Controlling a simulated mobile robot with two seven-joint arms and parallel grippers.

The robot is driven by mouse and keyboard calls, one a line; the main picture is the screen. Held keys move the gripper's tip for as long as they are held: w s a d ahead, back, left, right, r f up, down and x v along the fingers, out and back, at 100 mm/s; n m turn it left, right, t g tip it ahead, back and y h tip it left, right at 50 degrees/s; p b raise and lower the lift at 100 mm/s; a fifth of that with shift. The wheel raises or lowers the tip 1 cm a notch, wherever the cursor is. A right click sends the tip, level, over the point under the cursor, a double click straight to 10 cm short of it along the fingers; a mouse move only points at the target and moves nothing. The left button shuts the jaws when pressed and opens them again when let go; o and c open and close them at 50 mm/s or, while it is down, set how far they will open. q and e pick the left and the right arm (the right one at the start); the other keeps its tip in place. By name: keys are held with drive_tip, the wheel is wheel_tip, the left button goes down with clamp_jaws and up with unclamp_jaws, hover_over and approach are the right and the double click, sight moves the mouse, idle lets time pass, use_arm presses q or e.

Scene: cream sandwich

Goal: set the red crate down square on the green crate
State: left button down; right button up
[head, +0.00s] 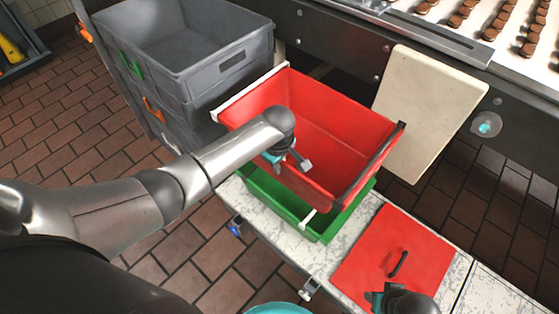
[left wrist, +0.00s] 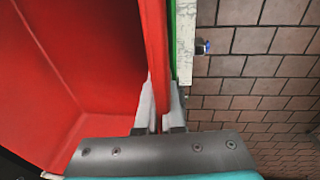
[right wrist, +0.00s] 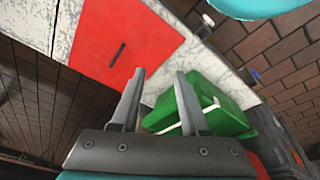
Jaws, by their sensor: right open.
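The red crate (head: 345,125) is over the green crate (head: 270,200) in the head view, offset toward the upper right. Green shows along its near side and lower right corner. Whether the crates touch is hidden. My left gripper (head: 297,162) is at the red crate's near wall. In the left wrist view its fingers (left wrist: 161,95) straddle the red wall (left wrist: 155,35), closed on it, with a green strip beside it. My right gripper (right wrist: 157,85) is open and empty. The right wrist view also shows the green crate (right wrist: 232,118) with its white handle.
A red sheet with a dark handle (head: 385,265) lies on the worn white bench at the lower right. Grey stacked crates (head: 185,50) stand at the left. A cream board (head: 430,110) and a conveyor of chocolate pieces (head: 490,30) are behind. Brick floor lies around.

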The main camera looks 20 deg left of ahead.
use_arm(q)
drive_tip(key=shift+w+r, duration=0.2)
drive_tip(key=shift+w, duration=0.05)
use_arm(e)
drive_tip(key=s+d+f, duration=0.2)
drive_tip(key=s+f, duration=0.5)
drive_tip(key=f, duration=0.3)
drive_tip(key=s+d+f+g, duration=0.1)
drive_tip(key=s+d+f, duration=0.2)
drive_tip(key=s+f, duration=0.4)
drive_tip(key=shift+d+f, duration=0.35)
drive_tip(key=shift+f, duration=1.3)
use_arm(q)
drive_tip(key=shift+d, duration=0.1)
use_arm(e)
drive_tip(key=shift+s+r, duration=0.15)
drive_tip(key=shift+s, duration=0.05)
